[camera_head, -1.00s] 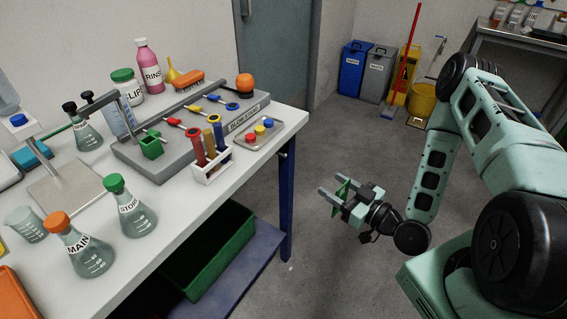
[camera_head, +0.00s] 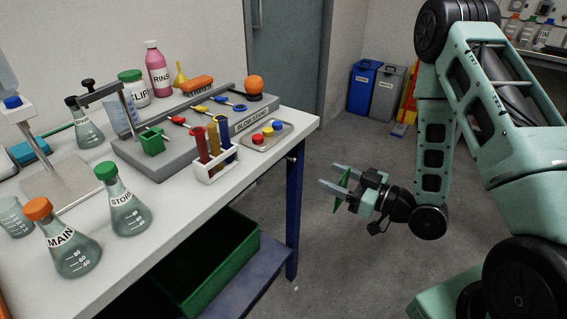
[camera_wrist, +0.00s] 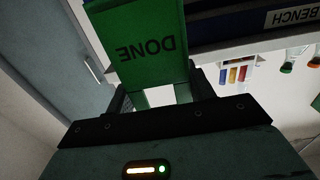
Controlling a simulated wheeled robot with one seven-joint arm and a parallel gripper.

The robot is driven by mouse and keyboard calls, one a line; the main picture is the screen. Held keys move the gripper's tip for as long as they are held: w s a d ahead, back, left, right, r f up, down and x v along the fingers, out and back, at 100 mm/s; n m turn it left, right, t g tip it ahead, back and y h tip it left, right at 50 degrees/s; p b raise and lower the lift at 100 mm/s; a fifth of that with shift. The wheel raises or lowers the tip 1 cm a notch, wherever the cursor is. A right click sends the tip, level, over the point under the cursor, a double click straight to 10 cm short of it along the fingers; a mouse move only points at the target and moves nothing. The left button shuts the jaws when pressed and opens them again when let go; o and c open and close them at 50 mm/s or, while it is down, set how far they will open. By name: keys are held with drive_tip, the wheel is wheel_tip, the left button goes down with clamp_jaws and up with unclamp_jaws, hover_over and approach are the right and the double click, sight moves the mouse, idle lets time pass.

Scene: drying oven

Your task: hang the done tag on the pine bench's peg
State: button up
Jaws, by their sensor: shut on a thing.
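The green done tag (camera_head: 341,190) is in my gripper (camera_head: 338,180), whose jaws are shut on it. In the wrist view the tag (camera_wrist: 147,45) fills the upper middle, its word DONE upside down. In the head view my gripper is right of the bench's corner leg, below the tabletop, apart from the bench (camera_head: 262,165). A small dark peg-like piece (camera_head: 292,158) shows under the tabletop's edge near that corner; its shape is too small to make out. In the wrist view a bench label (camera_wrist: 291,17) reads BENCH; the word before it is out of view.
The benchtop holds flasks (camera_head: 72,240), a test tube rack (camera_head: 216,165) and a button tray (camera_head: 266,136) near the edge. A green crate (camera_head: 222,262) sits on the blue lower shelf (camera_head: 265,265). Bins (camera_head: 364,87) stand behind. The floor around my gripper is clear.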

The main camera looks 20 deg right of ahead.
drive_tip(key=b+x, duration=0.2)
drive_tip(key=x, duration=0.3)
drive_tip(key=b+x, duration=0.3)
drive_tip(key=x, duration=0.2)
drive_tip(key=f+b+x, duration=0.1)
drive_tip(key=b+x, duration=0.2)
drive_tip(key=x, duration=0.2)
drive_tip(key=shift+w+a, duration=0.2)
drive_tip(key=shift+w, duration=0.05)
drive_tip(key=shift+f, duration=0.15)
drive_tip(key=shift+f+b, duration=0.2)
drive_tip(key=shift+b, duration=0.15)
drive_tip(key=o, duration=0.9)
drive_tip(key=shift+r, duration=0.1)
drive_tip(key=shift+o, duration=0.2)
